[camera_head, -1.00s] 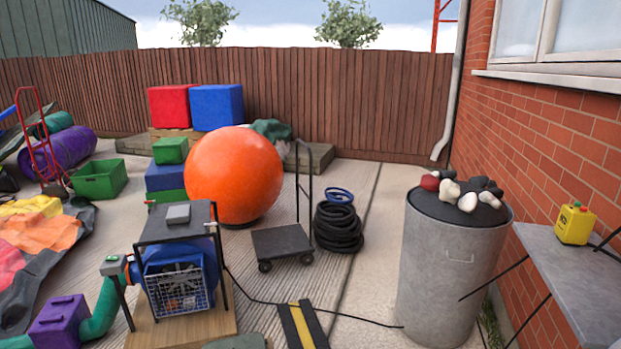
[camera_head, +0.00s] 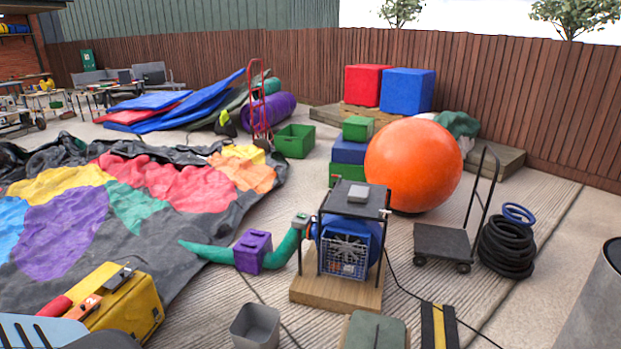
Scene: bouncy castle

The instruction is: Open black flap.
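I cannot clearly pick out a black flap. A dark flat panel (camera_head: 340,195) lies on top of the black frame around the blue blower (camera_head: 350,245), with a grey block (camera_head: 358,193) on it. The blower stands on a wooden base and has a white grille at its front. A green tube (camera_head: 212,251) runs from the blower's left side through a purple box (camera_head: 252,251) toward the deflated castle sheet (camera_head: 65,235), which has black borders and coloured patches.
A yellow toolbox (camera_head: 128,308) is at the lower left and a grey bin (camera_head: 256,327) at the bottom middle. A flat trolley (camera_head: 441,242), black coiled hose (camera_head: 506,245) and orange ball (camera_head: 413,165) stand to the right. A cable crosses the concrete. Some paving near the trolley is clear.

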